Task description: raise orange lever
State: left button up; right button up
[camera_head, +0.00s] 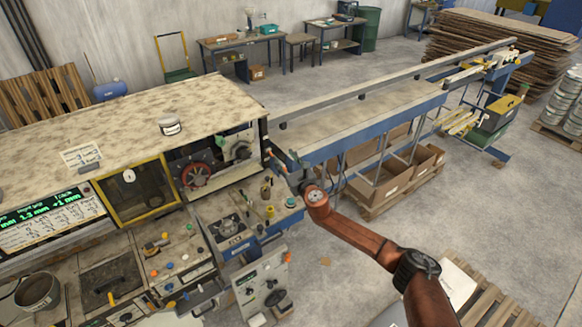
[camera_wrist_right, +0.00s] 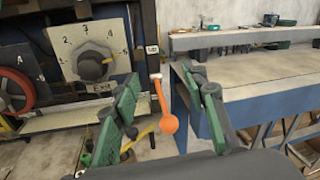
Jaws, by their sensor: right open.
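The orange lever (camera_wrist_right: 162,98) hangs down from a small pale pivot beside a dark upright post, with its round orange knob (camera_wrist_right: 169,124) at the bottom. A sign reading "UP" is above it. In the right wrist view my right gripper (camera_wrist_right: 166,82) is open, with green-padded fingers on either side of the lever in the picture. The lever appears between the fingers, and I see no finger closed on it. In the head view my right gripper (camera_head: 284,163) is at the machine's right end, small and partly hidden by my own wrist. My left gripper is not in view.
A numbered dial (camera_wrist_right: 92,65) and a red wheel (camera_wrist_right: 14,92) are left of the lever. A long blue-edged conveyor table (camera_head: 365,115) stands close to the right. A panel with knobs and tools (camera_head: 245,215) lies below the lever area.

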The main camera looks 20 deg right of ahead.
jog(key=shift+s+d+r, duration=0.1)
jog(key=shift+s+d, duration=0.15)
jog(key=shift+s, duration=1.1)
jog(key=shift+s+d, duration=0.2)
jog(key=shift+s, duration=1.15)
